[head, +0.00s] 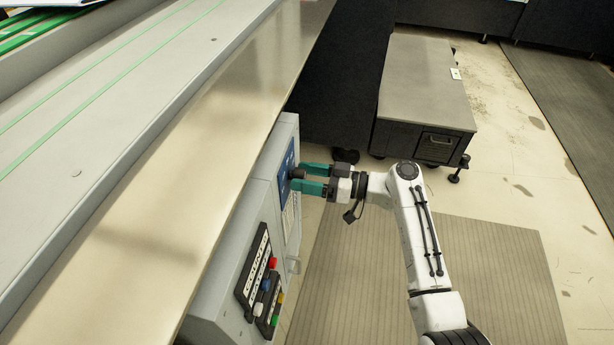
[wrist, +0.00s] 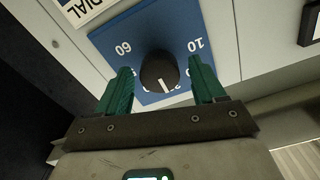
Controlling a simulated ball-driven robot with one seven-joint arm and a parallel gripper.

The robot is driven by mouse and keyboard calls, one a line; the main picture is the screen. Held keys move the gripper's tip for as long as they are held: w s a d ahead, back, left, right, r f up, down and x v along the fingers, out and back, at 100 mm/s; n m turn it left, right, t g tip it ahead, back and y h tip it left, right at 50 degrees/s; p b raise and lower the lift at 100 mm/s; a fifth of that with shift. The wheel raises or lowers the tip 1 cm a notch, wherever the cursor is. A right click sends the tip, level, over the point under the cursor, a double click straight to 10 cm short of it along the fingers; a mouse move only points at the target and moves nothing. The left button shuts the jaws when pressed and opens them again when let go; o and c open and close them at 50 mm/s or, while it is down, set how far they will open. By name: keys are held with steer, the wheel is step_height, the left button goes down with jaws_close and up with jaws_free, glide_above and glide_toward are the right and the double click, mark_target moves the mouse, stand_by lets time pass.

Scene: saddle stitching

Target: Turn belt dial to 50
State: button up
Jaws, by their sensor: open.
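The belt dial is a round black knob (wrist: 160,72) with a white pointer line, on a blue plate (wrist: 147,33) with white numbers. In the wrist view the plate appears upside down, with 60 at upper left and 10 at right. The pointer points toward the bottom of the picture; the numbers there are partly hidden by the knob and cannot be read. My gripper (head: 298,174) has its two green fingers open, one on either side of the knob. In the wrist view gaps show between knob and fingers (wrist: 161,66). In the head view the knob is mostly hidden.
The dial is on a grey control box (head: 232,283) under the machine's long tabletop edge (head: 190,140). A panel of coloured buttons (head: 262,283) sits nearer on the same box. A dark cabinet (head: 424,85) stands beyond my arm. Open floor and a ribbed mat (head: 500,265) lie to the right.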

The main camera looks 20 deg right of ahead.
steer(key=shift+c, duration=0.4)
steer(key=c, duration=1)
steer(key=shift+m, duration=0.4)
steer(key=m+p, duration=0.1)
steer(key=m, duration=0.2)
steer(key=shift+m, duration=0.4)
steer(key=m+p, duration=0.2)
steer(key=m, duration=0.2)
steer(key=shift+m+p, duration=0.3)
steer(key=m+p, duration=0.2)
steer(key=m, duration=0.2)
steer(key=shift+w+d, duration=0.1)
steer(key=m+p, duration=0.2)
steer(key=m, duration=0.2)
steer(key=shift+f, duration=0.2)
steer(key=shift+m, duration=0.4)
